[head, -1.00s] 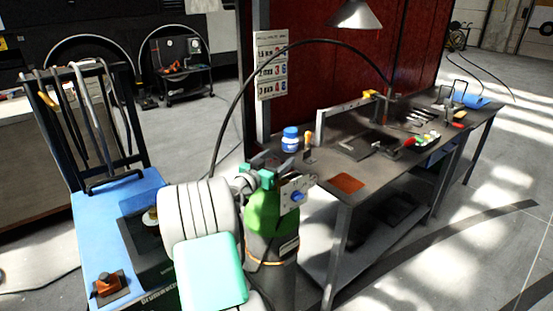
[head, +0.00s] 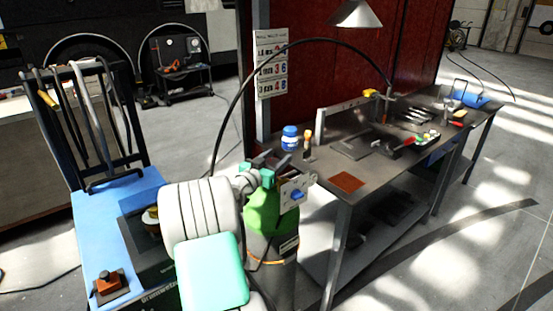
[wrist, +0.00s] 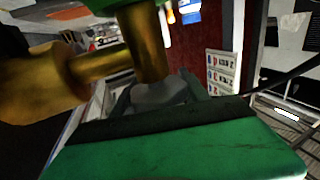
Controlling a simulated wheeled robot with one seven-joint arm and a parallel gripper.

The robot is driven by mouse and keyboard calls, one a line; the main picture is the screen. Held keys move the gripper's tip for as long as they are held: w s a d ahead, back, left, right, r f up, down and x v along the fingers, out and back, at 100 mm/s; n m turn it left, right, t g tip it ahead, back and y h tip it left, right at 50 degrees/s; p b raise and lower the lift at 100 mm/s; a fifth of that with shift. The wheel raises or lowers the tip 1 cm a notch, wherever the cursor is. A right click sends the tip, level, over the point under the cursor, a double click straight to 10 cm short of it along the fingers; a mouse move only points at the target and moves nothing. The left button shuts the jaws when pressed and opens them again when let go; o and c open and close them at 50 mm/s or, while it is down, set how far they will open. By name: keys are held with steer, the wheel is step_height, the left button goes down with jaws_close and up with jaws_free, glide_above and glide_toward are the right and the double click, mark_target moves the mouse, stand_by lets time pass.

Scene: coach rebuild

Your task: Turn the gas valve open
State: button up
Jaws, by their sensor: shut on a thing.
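The gas cylinder (head: 268,212) with a green shoulder and grey body stands upright left of the workbench in the head view. My arm comes in from the lower left and its end is at the cylinder's top, hiding most of the valve there. In the wrist view the brass valve body (wrist: 150,45) crosses close to the camera, with a side outlet to the left. My gripper (wrist: 160,86) is shut on a pale grey, rounded knob (wrist: 160,95) in line with the brass stem. The knob's marking and turned angle cannot be told.
The workbench (head: 322,182) stands close to the cylinder on the right, with a blue-capped bottle (head: 290,139) and several tools. A blue cart (head: 95,225) is on the left. A black hose (head: 236,98) arches over the cylinder area.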

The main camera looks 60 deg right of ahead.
steer(key=n+t, duration=0.1)
steer(key=t, duration=0.1)
steer(key=n+t, duration=0.1)
steer(key=t, duration=0.1)
steer(key=shift+w+n+p, duration=0.35)
steer(key=shift+n+p, duration=0.05)
steer(key=o, duration=1.4)
steer(key=a, duration=0.2)
steer(key=a+b, duration=0.1)
steer(key=a, duration=0.2)
steer(key=s+a, duration=0.1)
steer(key=a, duration=0.1)
steer(key=shift+a+b, duration=0.4)
